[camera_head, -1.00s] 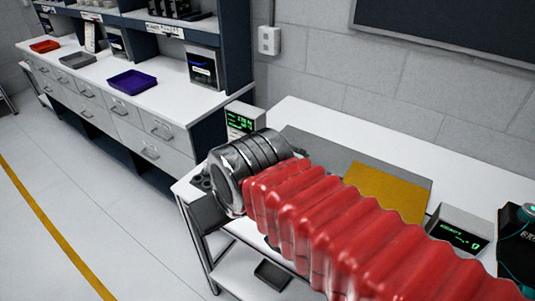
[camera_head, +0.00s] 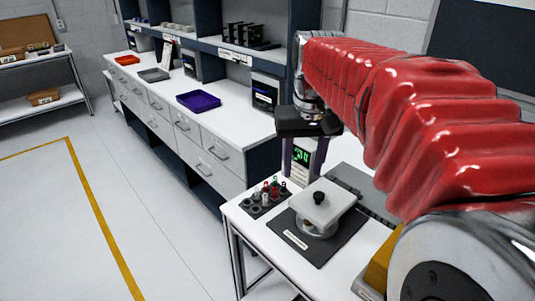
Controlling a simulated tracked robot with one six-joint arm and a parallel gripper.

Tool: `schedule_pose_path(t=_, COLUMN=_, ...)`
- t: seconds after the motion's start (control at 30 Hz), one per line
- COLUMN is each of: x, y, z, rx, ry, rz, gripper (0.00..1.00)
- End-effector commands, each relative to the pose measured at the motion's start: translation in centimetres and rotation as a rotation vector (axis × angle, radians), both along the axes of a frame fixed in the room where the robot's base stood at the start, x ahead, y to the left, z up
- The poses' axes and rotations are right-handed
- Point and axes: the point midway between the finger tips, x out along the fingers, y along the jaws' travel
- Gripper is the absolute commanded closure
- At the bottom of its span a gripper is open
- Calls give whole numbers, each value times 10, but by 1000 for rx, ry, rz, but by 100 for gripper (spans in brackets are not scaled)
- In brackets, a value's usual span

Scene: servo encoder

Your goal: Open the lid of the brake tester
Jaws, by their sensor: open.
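The brake tester (camera_head: 318,228) stands on a dark base plate on the white table, at the lower middle. Its pale square lid (camera_head: 323,207) lies on top, with a black knob (camera_head: 319,197) at its middle. The lid looks closed. My gripper (camera_head: 303,168) hangs from the end of my red-sleeved arm, pointing down. It is open and empty, with its fingers apart. In the picture it is above and slightly left of the lid, not touching it. Part of the gripper overlaps the green display behind it.
A dark holder with several small coloured parts (camera_head: 265,197) sits left of the tester. A green-lit display (camera_head: 302,156) stands behind. A yellow object (camera_head: 380,262) is at the right, partly hidden by my arm. A bench with coloured trays (camera_head: 198,101) runs along the back left.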

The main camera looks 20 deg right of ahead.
Motion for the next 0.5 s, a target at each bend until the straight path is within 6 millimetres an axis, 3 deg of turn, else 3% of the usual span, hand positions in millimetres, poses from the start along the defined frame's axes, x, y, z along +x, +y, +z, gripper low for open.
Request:
schedule_pose_path(t=0.3, x=29, y=-64, z=2, rx=40, ry=101, rz=-102, gripper=55)
schedule_pose_path(t=0.5, x=35, y=-84, z=1, rx=56, ry=133, rz=-133, gripper=55)
